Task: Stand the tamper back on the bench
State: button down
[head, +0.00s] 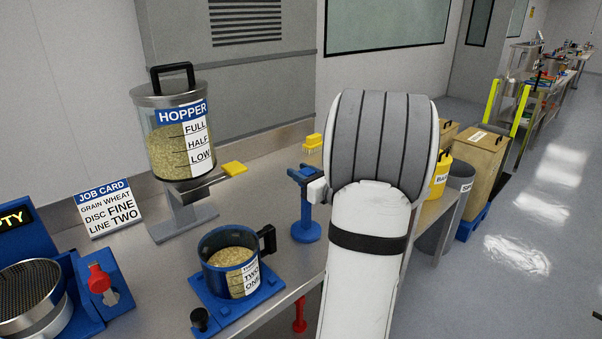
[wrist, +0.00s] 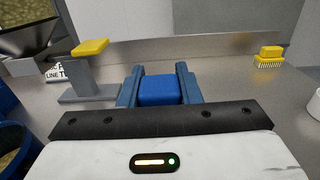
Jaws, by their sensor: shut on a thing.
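The blue tamper (head: 306,231) is upright at the right part of the bench (head: 250,195), its wide round foot at the bottom. I cannot tell whether the foot touches the bench or hangs just above it. My gripper (head: 302,175) is shut on the tamper's upper end. In the wrist view, the tamper's blue block-like top (wrist: 158,91) sits between the two blue fingers of my gripper (wrist: 158,84). The foot is hidden in the wrist view.
A blue measuring cup (head: 230,262) of grain stands left of the tamper. The hopper (head: 182,135) with its yellow slide handle (head: 234,168) is behind it. A yellow brush (head: 312,144) lies at the back of the bench. Bare bench lies between cup and tamper.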

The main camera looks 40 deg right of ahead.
jog(key=c, duration=1.5)
grip_release()
jog(key=shift+f, duration=0.2)
jog(key=o, duration=0.4)
jog(key=shift+r, duration=0.1)
jog(key=shift+o, duration=0.2)
jog(key=shift+r, duration=0.25)
jog(key=s+b, duration=0.1)
jog(key=s, duration=1.1)
jog(key=shift+d, duration=0.45)
jog(key=shift+f, duration=0.15)
